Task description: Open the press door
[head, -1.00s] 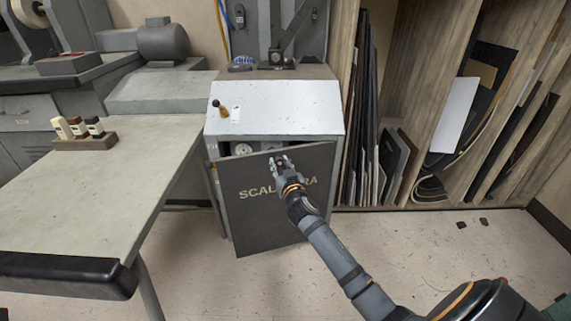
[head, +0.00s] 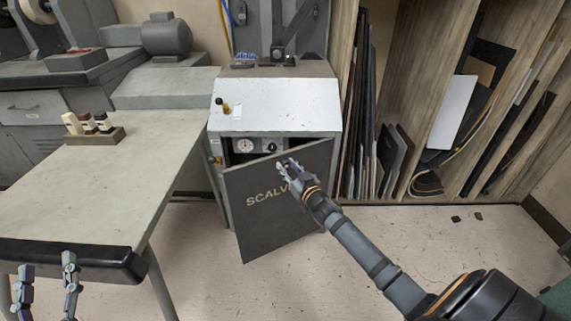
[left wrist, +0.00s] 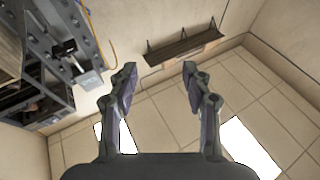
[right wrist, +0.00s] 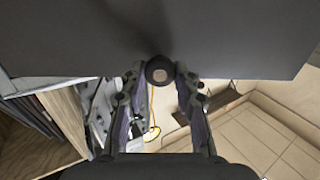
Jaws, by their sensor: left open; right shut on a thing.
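The press (head: 270,97) stands in the middle of the head view, light grey on top. Its dark grey door (head: 262,226) with pale lettering is partly open, swung out at its left side. Behind the door's top edge a gauge and a black knob show. My right gripper (head: 285,167) is at the upper part of the door's face. In the right wrist view my right gripper (right wrist: 160,75) is shut on a round dark door knob (right wrist: 157,66) with a pale centre. My left gripper (head: 45,275) is open and empty by the table's front edge; it also shows in the left wrist view (left wrist: 158,75).
A workbench (head: 120,185) with a black front edge stands left of the press. Wooden shelving (head: 420,80) with upright sheets stands right of the press. The floor (head: 350,270) before the press is clear.

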